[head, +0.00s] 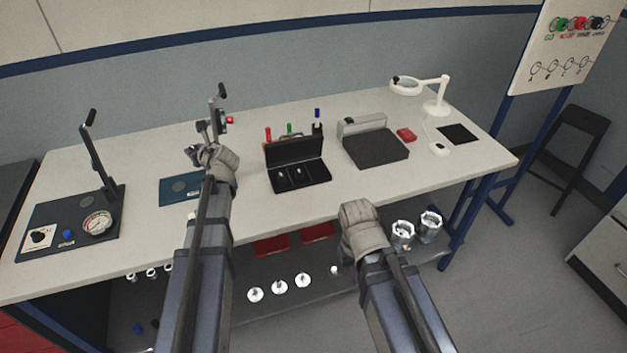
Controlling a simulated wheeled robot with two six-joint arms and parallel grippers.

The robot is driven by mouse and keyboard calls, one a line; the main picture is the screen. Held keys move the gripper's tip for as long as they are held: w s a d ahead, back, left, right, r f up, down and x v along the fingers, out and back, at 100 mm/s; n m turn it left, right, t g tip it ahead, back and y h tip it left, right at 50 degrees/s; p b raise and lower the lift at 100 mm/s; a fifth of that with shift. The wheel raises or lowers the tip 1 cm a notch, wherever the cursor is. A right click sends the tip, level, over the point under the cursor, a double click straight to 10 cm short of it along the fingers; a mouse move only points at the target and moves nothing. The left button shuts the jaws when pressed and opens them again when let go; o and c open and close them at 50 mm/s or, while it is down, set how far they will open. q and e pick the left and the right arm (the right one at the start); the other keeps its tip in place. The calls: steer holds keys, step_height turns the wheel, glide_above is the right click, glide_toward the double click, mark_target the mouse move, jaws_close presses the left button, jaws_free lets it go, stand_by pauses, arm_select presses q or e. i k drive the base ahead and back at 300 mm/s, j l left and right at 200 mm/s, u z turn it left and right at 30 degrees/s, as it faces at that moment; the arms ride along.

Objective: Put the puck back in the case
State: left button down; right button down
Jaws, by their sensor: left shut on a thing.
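The case (314,182) is black and stands open in the middle of the table, its lid raised at the back. It has compartments, and a small light piece (298,171) shows in the middle one. My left gripper (198,142) is left of the case, over the back of a blue mat (170,198). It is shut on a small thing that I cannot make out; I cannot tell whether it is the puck. My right gripper (355,212) is at the table's front edge, right of the case. Its fingers are hidden behind its wrist.
A lever stand (217,100) rises just behind my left gripper. A gauge station (97,224) is at far left. Pens stand behind the case. The front middle is clear.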

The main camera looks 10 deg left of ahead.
mark_target(316, 171)
steer(key=k+j+z, duration=0.1)
steer(key=z, duration=0.3)
steer(key=j+z, duration=0.3)
steer(key=j, duration=0.55)
steer(key=j+z, duration=0.35)
steer(key=j, duration=0.5)
